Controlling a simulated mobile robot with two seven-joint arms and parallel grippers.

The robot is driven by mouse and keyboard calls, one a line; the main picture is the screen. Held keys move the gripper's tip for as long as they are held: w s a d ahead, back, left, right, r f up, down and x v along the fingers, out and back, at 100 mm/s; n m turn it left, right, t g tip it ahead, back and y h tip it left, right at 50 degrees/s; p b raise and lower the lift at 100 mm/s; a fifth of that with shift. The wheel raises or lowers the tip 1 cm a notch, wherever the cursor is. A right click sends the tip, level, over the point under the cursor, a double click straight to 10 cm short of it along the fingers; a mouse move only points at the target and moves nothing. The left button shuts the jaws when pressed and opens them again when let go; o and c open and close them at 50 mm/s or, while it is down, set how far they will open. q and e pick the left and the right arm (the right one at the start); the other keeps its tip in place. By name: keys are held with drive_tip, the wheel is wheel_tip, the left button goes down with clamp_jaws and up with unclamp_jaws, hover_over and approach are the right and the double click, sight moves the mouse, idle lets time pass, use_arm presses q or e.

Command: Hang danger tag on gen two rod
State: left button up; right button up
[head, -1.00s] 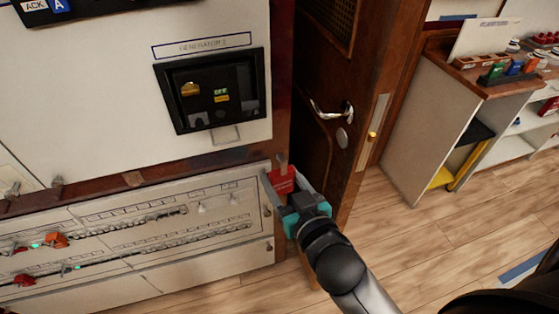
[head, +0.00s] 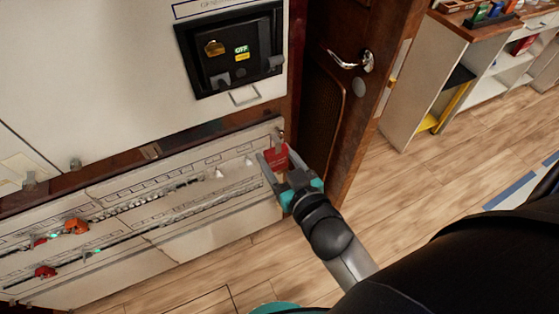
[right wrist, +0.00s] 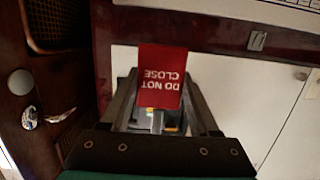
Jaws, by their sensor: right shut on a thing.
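The red danger tag (head: 277,157) is held in my right gripper (head: 277,170). In the right wrist view the tag (right wrist: 163,75) faces the camera and its words "DO NOT CLOSE" appear upside down. The gripper is at the right end of the lower breaker rows, below and right of the generator breaker (head: 230,52). The tag is apart from this bar. My left gripper is not in view.
The lower panel (head: 190,228) carries breaker rows, with orange and red pieces (head: 76,226) at the left. A wooden door with a metal handle (head: 350,61) stands close right of the gripper. A shelf unit (head: 405,100) is farther right, with open floor before it.

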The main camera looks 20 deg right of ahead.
drive_tip(key=w+b, duration=0.1)
drive_tip(key=w, duration=0.3)
drive_tip(key=w+b, duration=0.1)
drive_tip(key=w, duration=0.4)
drive_tip(key=w+f+b, duration=0.1)
drive_tip(key=w+b, duration=0.1)
drive_tip(key=w, duration=0.3)
drive_tip(key=shift+a, duration=0.3)
drive_tip(key=shift+f, duration=0.1)
idle(0.4)
drive_tip(key=o, duration=1.4)
drive_tip(key=shift+o, duration=0.2)
drive_tip(key=shift+s, duration=0.1)
drive_tip(key=s+r, duration=0.1)
drive_tip(key=s, duration=0.4)
drive_tip(key=s+r+p, duration=0.1)
drive_tip(key=s, duration=0.4)
drive_tip(key=s+r, duration=0.1)
drive_tip(key=s, duration=0.4)
drive_tip(key=shift+d+p, duration=0.3)
drive_tip(key=shift+p, duration=0.05)
